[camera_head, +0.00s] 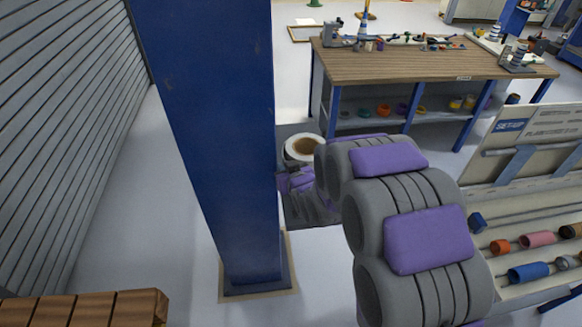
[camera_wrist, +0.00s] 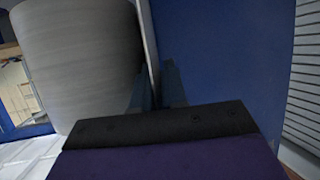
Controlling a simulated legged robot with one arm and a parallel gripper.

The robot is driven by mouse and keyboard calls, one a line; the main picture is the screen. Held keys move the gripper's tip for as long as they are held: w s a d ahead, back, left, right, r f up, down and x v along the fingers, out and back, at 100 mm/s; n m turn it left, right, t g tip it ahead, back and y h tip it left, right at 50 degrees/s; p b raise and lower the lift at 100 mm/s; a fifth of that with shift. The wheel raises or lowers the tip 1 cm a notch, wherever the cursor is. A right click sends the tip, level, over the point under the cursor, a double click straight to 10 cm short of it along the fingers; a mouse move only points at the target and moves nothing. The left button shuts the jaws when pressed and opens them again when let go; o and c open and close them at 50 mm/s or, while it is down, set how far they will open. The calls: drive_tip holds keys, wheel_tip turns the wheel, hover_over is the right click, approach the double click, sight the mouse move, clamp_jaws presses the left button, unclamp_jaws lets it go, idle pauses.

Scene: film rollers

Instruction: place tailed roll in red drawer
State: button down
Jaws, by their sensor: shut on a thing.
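A white roll with a brown core (camera_head: 304,147) shows beyond my arm in the head view, just right of the blue pillar. In the wrist view the roll (camera_wrist: 80,60) fills the upper left as a large pale cylinder. A thin pale strip, seemingly its tail, runs down its right side to my fingers. My gripper (camera_wrist: 157,88) is shut on the roll at this strip; the exact contact is dark and hard to see. In the head view my arm partly hides the gripper. No red drawer shows in either view.
A thick blue pillar (camera_head: 215,130) stands close left of the roll and fills the right of the wrist view. A wooden-topped workbench (camera_head: 430,62) is behind. A rack with coloured rollers (camera_head: 530,270) stands right. A wooden slatted surface (camera_head: 80,309) is front left. Grey floor is open left.

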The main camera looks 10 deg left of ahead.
drive_tip(key=w, duration=0.1)
drive_tip(key=w+d, duration=0.1)
drive_tip(key=w, duration=0.1)
drive_tip(key=w+d, duration=0.1)
drive_tip(key=w, duration=0.1)
drive_tip(key=shift+d, duration=0.1)
drive_tip(key=shift+w+a+f, duration=0.1)
drive_tip(key=shift+a+f, duration=0.25)
drive_tip(key=shift+a, duration=0.05)
wheel_tip(320, 180, down, 3)
drive_tip(key=shift+b, duration=0.65)
drive_tip(key=shift+d+f, duration=0.1)
drive_tip(key=shift+d, duration=0.3)
drive_tip(key=c, duration=1.2)
unclamp_jaws()
drive_tip(key=shift+a, duration=0.45)
drive_tip(key=shift+o, duration=0.2)
drive_tip(key=shift+d+f, duration=0.1)
drive_tip(key=shift+d, duration=0.2)
